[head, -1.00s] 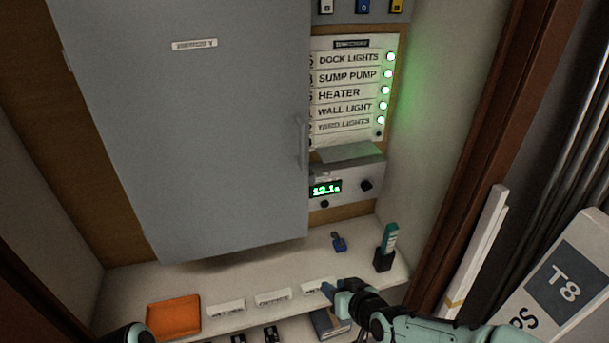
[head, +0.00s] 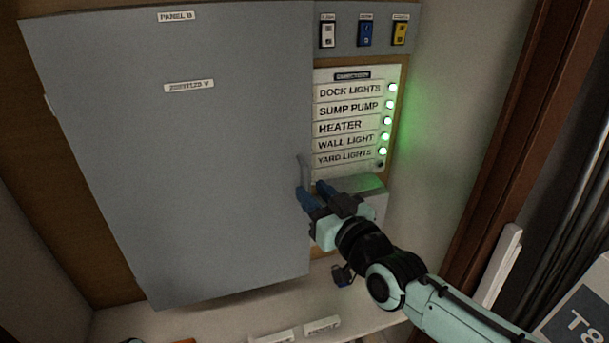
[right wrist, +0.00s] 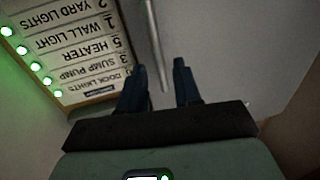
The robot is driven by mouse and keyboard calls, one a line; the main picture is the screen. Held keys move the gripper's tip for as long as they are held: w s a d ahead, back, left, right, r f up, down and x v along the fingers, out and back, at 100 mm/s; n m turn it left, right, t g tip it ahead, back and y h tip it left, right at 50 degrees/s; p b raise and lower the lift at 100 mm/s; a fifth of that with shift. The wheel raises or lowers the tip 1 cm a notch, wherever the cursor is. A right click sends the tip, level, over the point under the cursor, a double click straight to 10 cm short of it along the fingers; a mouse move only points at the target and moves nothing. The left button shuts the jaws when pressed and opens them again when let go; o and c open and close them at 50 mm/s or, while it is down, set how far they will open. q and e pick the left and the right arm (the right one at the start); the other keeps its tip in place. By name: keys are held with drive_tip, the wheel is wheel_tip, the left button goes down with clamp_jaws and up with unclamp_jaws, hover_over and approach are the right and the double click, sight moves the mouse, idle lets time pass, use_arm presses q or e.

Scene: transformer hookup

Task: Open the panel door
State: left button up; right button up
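The grey panel door (head: 190,190), labelled PANEL B, looks shut. Its slim vertical handle (head: 304,172) is at the door's right edge. My right gripper (head: 316,196) is at the handle's lower end, with blue fingers pointing up at the door. In the right wrist view the gripper (right wrist: 159,85) is open, and the handle bar (right wrist: 154,40) runs between its two fingers with gaps beside it. I cannot tell how deep the bar lies between them. My left gripper is not in view; only a sliver of my left arm may show at the bottom edge.
Right of the door is a list of labelled circuits (head: 347,125) with green lights, also in the right wrist view (right wrist: 75,45). Three switches (head: 364,32) sit above. A shelf (head: 230,318) with small labels runs below. A brown post (head: 508,150) stands at right.

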sight(306, 186)
drive_tip(key=p+x, duration=0.1)
drive_tip(key=x, duration=0.3)
drive_tip(key=shift+w+a, duration=0.1)
drive_tip(key=shift+w, duration=0.05)
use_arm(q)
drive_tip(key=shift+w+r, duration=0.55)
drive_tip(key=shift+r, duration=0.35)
use_arm(e)
clamp_jaws()
